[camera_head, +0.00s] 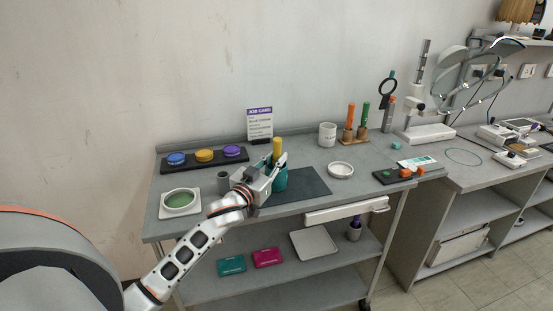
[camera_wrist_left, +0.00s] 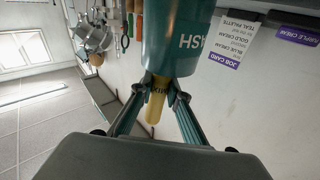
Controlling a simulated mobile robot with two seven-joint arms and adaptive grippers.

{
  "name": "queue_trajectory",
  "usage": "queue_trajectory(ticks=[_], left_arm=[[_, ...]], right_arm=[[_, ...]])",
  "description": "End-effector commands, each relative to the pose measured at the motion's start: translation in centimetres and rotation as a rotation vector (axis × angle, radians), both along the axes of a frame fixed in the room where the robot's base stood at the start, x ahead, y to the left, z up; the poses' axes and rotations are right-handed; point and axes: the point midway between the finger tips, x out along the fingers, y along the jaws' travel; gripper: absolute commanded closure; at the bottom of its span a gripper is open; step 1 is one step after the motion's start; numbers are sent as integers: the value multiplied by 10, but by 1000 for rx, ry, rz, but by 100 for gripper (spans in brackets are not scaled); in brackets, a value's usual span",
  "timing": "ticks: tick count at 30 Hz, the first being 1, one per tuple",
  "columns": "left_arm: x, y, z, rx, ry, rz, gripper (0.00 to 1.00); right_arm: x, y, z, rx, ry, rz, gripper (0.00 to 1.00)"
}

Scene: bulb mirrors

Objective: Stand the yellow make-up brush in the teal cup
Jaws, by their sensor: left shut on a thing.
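The yellow make-up brush (camera_head: 277,148) is upright above the teal cup (camera_head: 281,181), its yellow handle showing over the rim. My left gripper (camera_head: 277,168) is at the near side of the brush, close to the rim. In the left wrist view, the fingers (camera_wrist_left: 162,95) are shut on the yellow handle (camera_wrist_left: 153,110), and the teal cup (camera_wrist_left: 178,35) with white lettering is just beyond them. The lower part of the brush is hidden by the cup, so I cannot tell whether it touches the bottom. My right gripper is not in view.
A small grey cup (camera_head: 223,183) and a white dish with green contents (camera_head: 180,201) are left of the gripper. A dark tray (camera_head: 190,165) of coloured jars and a job card (camera_head: 259,124) are behind. The dark mat (camera_head: 311,184) is clear at right, beside a white dish (camera_head: 341,169).

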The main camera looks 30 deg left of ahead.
Motion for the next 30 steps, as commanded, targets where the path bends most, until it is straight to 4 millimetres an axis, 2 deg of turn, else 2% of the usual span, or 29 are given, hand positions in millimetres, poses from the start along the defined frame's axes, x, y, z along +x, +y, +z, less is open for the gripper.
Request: queue_trajectory(ticks=[1, 14, 15, 17, 30], left_arm=[[0, 0, -10, -1, 12, 1, 100], [-1, -1, -19, -2, 25, 1, 100], [-1, -2, -19, -2, 26, 0, 82], [-1, -2, -20, -2, 26, 0, 66], [-5, -3, -21, -6, 27, -1, 65]], right_arm=[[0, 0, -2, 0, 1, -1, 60], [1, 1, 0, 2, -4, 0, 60], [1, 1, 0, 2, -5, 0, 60], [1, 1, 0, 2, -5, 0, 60], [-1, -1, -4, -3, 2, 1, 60]])
